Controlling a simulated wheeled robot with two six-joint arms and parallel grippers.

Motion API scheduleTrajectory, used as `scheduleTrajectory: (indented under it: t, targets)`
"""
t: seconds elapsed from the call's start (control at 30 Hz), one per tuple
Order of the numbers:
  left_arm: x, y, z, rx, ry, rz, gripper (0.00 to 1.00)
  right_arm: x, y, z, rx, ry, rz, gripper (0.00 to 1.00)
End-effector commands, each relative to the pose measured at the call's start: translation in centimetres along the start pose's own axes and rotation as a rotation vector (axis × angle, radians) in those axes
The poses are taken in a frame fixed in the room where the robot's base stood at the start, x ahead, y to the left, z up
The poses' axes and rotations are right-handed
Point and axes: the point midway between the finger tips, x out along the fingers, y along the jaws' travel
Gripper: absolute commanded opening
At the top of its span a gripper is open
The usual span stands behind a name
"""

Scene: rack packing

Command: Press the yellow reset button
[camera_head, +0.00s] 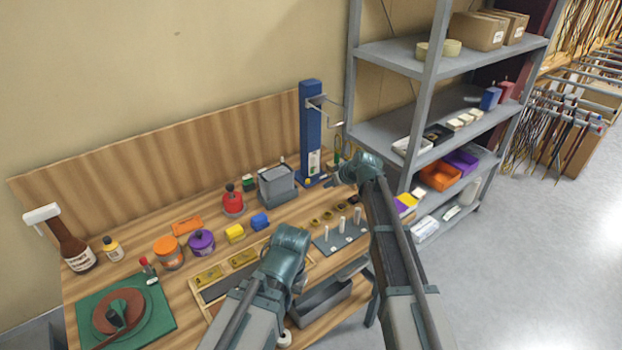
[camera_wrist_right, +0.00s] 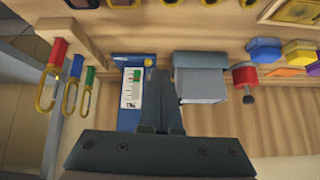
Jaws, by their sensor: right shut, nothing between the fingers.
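A tall blue press-like stand (camera_head: 310,125) with a white label rises at the back of the workbench. A small yellow spot, apparently the yellow button (camera_wrist_right: 148,62), shows on the stand's blue base in the right wrist view, just beyond my fingertips. My right gripper (camera_wrist_right: 160,74) is shut and empty, pointing at the base beside the labelled column. In the head view, my right gripper (camera_head: 332,181) is just right of the stand's base. Whether it touches the button cannot be told. My left arm is over the front of the bench; its fingers are hidden.
A grey box (camera_head: 277,187) and a red bottle (camera_head: 233,203) stand left of the blue stand. Looped coloured tools hang on a wooden rack (camera_wrist_right: 88,35) close by. A grey pegged plate (camera_head: 340,238) lies in front. Metal shelving (camera_head: 415,165) stands to the right.

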Motion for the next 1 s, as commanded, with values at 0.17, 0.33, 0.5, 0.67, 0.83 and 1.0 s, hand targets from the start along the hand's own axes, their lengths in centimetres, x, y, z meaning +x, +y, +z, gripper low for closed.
scheduleTrajectory:
  t: [0.17,0.33,0.5,0.67,0.83,1.0]
  targets:
    - [0.0,0.0,0.0,0.000,0.000,0.000,0.00,2.4,1.9,-5.5,-0.076,0.112,0.007,0.00]
    - [0.0,0.0,0.0,0.000,0.000,0.000,0.00,2.8,2.2,-6.7,-0.097,0.145,0.012,0.00]
    - [0.0,0.0,0.0,0.000,0.000,0.000,0.00,2.7,2.1,-6.6,-0.098,0.145,0.013,0.00]
    - [0.0,0.0,0.0,0.000,0.000,0.000,0.00,2.8,2.1,-6.6,-0.098,0.144,0.013,0.00]
    - [0.6,0.1,0.0,0.000,0.000,0.000,0.00,3.5,2.2,-6.6,-0.098,0.143,0.012,0.00]
    - [2.0,0.2,-0.1,0.000,0.000,0.000,0.00,5.5,2.3,-6.8,-0.099,0.143,0.012,0.00]
